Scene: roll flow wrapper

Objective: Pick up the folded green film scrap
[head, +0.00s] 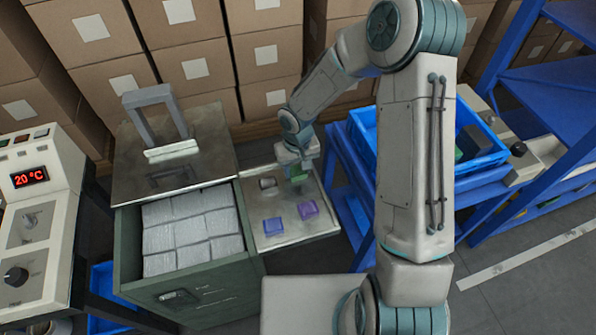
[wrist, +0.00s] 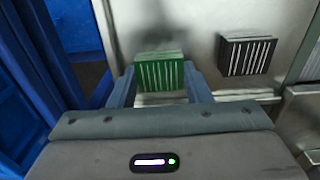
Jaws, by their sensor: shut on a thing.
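The folded green film scrap (wrist: 160,71) is a small green block with white stripes, between the two fingers of my gripper (wrist: 158,82) in the wrist view. In the head view the green scrap (head: 299,176) shows just under my gripper (head: 296,166), over the back right part of a metal shelf tray (head: 290,238). My gripper is shut on it. I cannot tell whether the scrap touches the tray.
A dark grey striped scrap (wrist: 247,55) lies beside it; it also shows in the head view (head: 268,183). Two purple scraps (head: 273,226) (head: 308,209) lie nearer the front. A green cabinet (head: 215,285) with an open drawer of wrapped packs stands left, a blue bin (head: 482,160) right.

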